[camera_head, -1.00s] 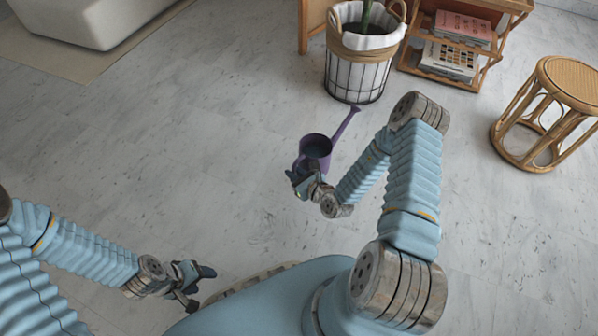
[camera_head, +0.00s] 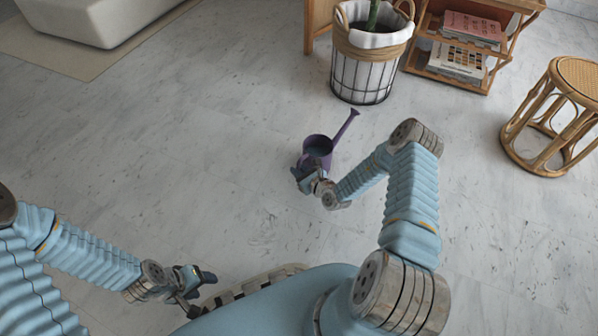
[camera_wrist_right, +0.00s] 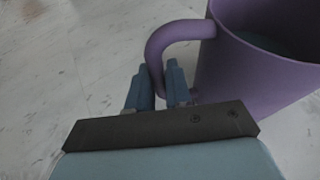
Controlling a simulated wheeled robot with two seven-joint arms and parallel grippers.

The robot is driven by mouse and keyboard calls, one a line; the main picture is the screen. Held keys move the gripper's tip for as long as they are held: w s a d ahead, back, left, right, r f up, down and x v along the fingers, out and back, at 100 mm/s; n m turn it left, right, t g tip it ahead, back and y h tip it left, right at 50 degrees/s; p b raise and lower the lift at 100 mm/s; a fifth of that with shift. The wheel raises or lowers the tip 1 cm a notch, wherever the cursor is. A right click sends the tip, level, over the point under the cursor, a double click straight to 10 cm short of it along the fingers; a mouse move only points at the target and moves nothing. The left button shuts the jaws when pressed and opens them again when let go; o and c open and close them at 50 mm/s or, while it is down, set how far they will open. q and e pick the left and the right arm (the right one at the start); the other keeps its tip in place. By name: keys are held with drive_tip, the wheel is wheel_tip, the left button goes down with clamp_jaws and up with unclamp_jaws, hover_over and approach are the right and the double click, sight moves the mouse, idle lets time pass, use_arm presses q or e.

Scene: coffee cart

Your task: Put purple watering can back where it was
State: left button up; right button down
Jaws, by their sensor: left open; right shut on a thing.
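The purple watering can (camera_head: 318,147) is in front of my base in the head view, its spout pointing up and to the right. My right gripper (camera_head: 305,176) is shut on the can's handle. The right wrist view shows the fingers (camera_wrist_right: 160,85) at the lower part of the curved handle, beside the can's body (camera_wrist_right: 255,70). The can looks upright, and I cannot tell its height above the floor. My left gripper (camera_head: 205,285) is open and empty at the lower left, well apart from the can.
A plant basket (camera_head: 362,75) stands on the floor beyond the can. A wooden shelf with books (camera_head: 458,60) is right of it, and a rattan stool (camera_head: 555,115) stands at the right. A pale sofa (camera_head: 85,20) is at the upper left. The floor (camera_head: 180,130) left of the can is clear.

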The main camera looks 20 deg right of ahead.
drive_tip(key=c, duration=1.1)
unclamp_jaws()
drive_tip(key=shift+o, duration=0.2)
drive_tip(key=shift+s, duration=0.1)
drive_tip(key=shift+s+d+r, duration=0.1)
drive_tip(key=shift+s+r, duration=0.15)
drive_tip(key=shift+s, duration=0.1)
drive_tip(key=p+v, duration=0.3)
drive_tip(key=v, duration=0.8)
